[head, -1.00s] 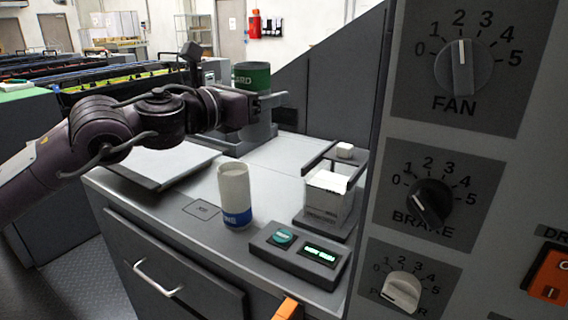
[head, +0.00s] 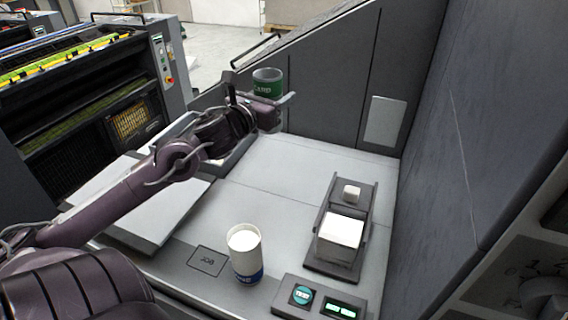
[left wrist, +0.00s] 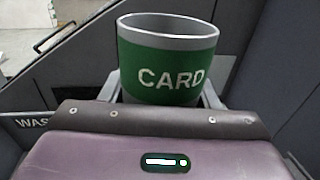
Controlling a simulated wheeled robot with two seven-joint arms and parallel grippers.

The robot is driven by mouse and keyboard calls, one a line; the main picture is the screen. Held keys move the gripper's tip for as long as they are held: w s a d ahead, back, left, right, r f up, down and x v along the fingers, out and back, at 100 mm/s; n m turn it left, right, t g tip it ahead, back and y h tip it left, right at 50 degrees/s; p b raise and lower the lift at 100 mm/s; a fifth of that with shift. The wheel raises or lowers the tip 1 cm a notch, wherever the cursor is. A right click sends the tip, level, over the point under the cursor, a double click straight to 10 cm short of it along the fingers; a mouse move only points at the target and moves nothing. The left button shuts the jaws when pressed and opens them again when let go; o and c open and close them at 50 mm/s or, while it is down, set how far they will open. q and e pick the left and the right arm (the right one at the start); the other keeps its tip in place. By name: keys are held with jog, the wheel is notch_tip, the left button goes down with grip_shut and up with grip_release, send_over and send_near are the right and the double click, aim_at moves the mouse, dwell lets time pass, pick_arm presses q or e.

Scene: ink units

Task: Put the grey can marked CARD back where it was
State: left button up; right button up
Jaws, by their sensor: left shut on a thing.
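The grey can with a green band marked CARD (head: 267,84) is held upright at the back left of the counter. It fills the middle of the left wrist view (left wrist: 168,72), with its lettering facing the camera and its open rim up. My left gripper (head: 272,99) is shut around the can, one finger on each side. The can's lower part is hidden behind the gripper, and I cannot tell whether anything touches it from below. A square outline with small lettering (head: 207,261) is on the front of the counter, empty. My right gripper is out of view.
A pale can with a blue band (head: 246,257) stands just right of the outline. A control box (head: 318,299) with a green button and display is at the front. A dark stand with white blocks (head: 335,255) is at right. The middle counter (head: 275,195) is clear.

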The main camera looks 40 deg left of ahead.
pick_arm(q)
jog(key=shift+a+f, duration=0.15)
jog(key=shift+a, duration=0.1)
notch_tip(320, 180, down, 20)
jog(key=shift+d+r, duration=0.15)
jog(key=shift+f, duration=0.2)
jog(key=o, duration=1)
jog(key=shift+o, duration=0.2)
jog(key=shift+r, duration=0.15)
jog(key=s, duration=0.4)
jog(key=s+d, duration=0.1)
jog(key=s, duration=0.6)
jog(key=shift+s+d, duration=0.3)
jog(key=shift+s, duration=0.1)
